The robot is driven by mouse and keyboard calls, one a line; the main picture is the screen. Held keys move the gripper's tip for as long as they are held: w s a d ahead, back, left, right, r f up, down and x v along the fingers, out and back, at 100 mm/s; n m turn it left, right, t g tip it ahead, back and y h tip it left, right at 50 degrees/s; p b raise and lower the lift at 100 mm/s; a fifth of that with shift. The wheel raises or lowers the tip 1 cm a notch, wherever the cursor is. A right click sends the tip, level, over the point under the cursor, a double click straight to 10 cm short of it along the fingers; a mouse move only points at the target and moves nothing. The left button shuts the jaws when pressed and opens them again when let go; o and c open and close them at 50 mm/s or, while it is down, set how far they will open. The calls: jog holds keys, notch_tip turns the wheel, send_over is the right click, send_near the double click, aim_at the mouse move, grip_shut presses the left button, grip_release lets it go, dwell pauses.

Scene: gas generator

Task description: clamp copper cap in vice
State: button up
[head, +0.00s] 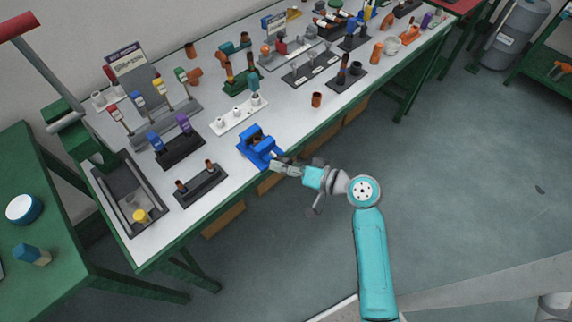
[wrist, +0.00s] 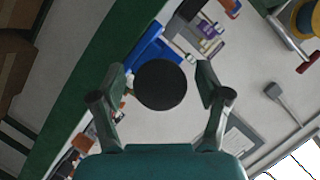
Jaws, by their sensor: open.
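The blue vice (head: 258,146) stands on the white bench top near its front edge. It also shows in the wrist view, where its blue body (wrist: 150,50) is partly hidden. My gripper (head: 276,164) is at the front of the vice, very close to it; I cannot tell whether they touch. In the wrist view my gripper (wrist: 163,84) has its fingers apart. A dark round disc (wrist: 161,85) shows between them; I cannot tell what it is. A copper-coloured cylinder (head: 316,99) stands near the front edge, right of the vice. I see no cap clearly in the vice jaws.
A black holder with two posts (head: 201,184) and a grey tray (head: 128,199) lie left of the vice. A white strip with pegs (head: 239,117) stands behind it. Several other stands and copper-coloured parts fill the bench's back.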

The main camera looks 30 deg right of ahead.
jog(key=shift+s+d, duration=0.1)
jog(key=v, duration=1.1)
jog(key=shift+s+d, duration=0.2)
jog(key=shift+s, duration=0.1)
jog(key=shift+r, duration=0.1)
jog(key=s+a+f+m+h, duration=0.3)
jog(key=s+a+f+h, duration=0.2)
jog(key=s+f+h, duration=0.45)
jog(key=s+r+n+t, duration=0.1)
jog(key=s+r+n, duration=0.2)
jog(key=s+r, duration=0.2)
jog(key=s+a+r+n+t, duration=0.1)
jog(key=s+r+n, duration=0.2)
jog(key=s, duration=0.8)
notch_tip(320, 180, up, 3)
jog(key=shift+s+a+f+t+y, duration=0.2)
jog(key=shift+s+t+y, duration=0.1)
jog(key=shift+y, duration=0.15)
dwell(0.6)
